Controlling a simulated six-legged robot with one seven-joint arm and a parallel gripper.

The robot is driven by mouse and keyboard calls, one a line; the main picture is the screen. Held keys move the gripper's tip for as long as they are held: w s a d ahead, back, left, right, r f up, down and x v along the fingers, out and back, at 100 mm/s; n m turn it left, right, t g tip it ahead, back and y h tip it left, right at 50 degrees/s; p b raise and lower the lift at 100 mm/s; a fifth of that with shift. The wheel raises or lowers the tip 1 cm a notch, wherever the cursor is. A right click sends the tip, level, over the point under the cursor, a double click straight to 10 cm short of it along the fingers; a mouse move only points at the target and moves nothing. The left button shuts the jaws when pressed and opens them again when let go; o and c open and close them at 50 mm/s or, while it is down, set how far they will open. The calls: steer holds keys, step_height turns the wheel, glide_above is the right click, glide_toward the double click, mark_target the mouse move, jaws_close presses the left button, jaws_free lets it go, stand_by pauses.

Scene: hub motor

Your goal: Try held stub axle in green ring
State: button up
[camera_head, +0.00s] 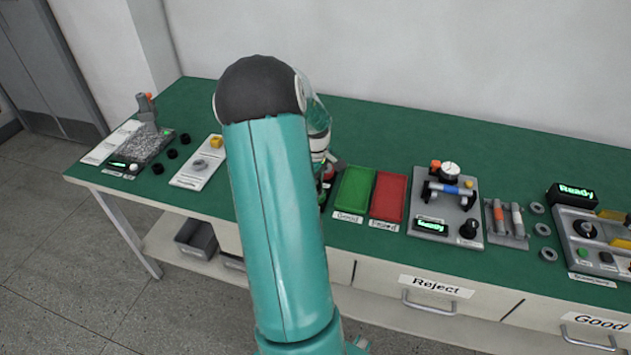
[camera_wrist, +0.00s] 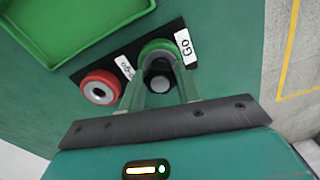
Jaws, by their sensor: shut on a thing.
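My gripper (camera_wrist: 160,88) is shut on a short dark stub axle with a grey end (camera_wrist: 160,83), seen between the two fingers in the wrist view. The green ring (camera_wrist: 150,46), beside a white "GO" label, lies directly beyond the axle and is partly covered by it. I cannot tell whether the axle's far end is inside the ring or just above it. A red ring (camera_wrist: 88,78) with a pale centre sits to the left on the same dark plate. In the head view my arm hides the axle and green ring.
Green (camera_head: 355,188) and red (camera_head: 389,197) trays lie right of my arm. Further right stand a grey fixture (camera_head: 463,204), a rack of rods (camera_head: 506,240) and loose grey rings (camera_head: 543,229). A white board (camera_head: 187,177) lies to the left. The bench's front edge is close.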

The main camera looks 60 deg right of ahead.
steer(key=shift+f, duration=0.5)
stand_by(1.1)
steer(key=shift+r, duration=0.2)
steer(key=shift+r, duration=0.8)
steer(key=shift+r, duration=0.5)
steer(key=shift+r, duration=1.9)
